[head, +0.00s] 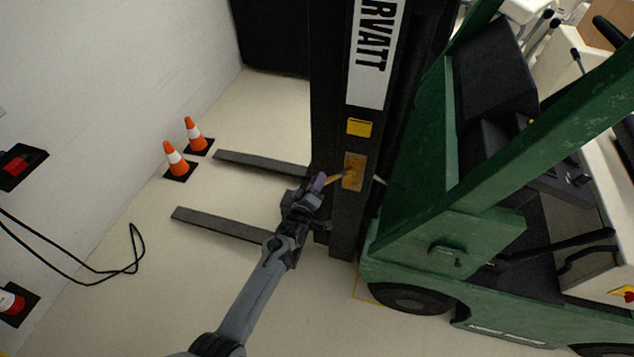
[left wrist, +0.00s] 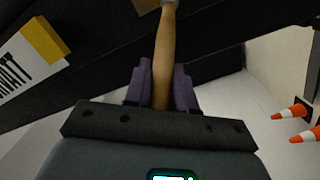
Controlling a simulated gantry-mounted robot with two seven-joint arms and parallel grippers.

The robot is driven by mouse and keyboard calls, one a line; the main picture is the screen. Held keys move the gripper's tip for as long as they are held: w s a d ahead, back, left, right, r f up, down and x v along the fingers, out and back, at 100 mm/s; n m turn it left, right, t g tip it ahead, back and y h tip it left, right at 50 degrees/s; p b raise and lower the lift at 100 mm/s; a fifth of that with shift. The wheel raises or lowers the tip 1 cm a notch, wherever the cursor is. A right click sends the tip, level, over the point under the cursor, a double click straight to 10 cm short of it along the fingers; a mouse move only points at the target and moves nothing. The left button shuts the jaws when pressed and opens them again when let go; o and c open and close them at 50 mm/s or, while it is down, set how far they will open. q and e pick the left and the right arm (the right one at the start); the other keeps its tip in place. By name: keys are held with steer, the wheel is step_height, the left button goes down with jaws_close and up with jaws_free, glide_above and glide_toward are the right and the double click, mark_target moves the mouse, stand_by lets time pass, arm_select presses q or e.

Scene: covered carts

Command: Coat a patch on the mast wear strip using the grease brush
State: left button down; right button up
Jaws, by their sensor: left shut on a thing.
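My left gripper (head: 319,182) is shut on the handle of the grease brush (head: 337,176). The left wrist view shows the brush's wooden handle (left wrist: 164,60) between the purple fingers (left wrist: 160,88). The brush points at the wear strip (head: 354,171), a tan-brown plate with orange-brown marks on the dark mast (head: 330,130). The brush tip is at the strip's left part; I cannot tell whether it touches. The bristles are mostly out of the left wrist view, at its top edge. My right gripper is in neither view.
The green forklift body (head: 420,225) stands right of the mast. Two dark forks (head: 225,224) reach left from it near the floor. Orange cones (head: 176,160) stand by the left wall. A black cable (head: 100,270) lies at the lower left.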

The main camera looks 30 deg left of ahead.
arm_select(q)
steer(key=shift+r, duration=0.35)
steer(key=shift+r+p, duration=1.4)
steer(key=shift+p, duration=0.05)
steer(key=shift+r, duration=0.15)
steer(key=shift+r+p, duration=1.45)
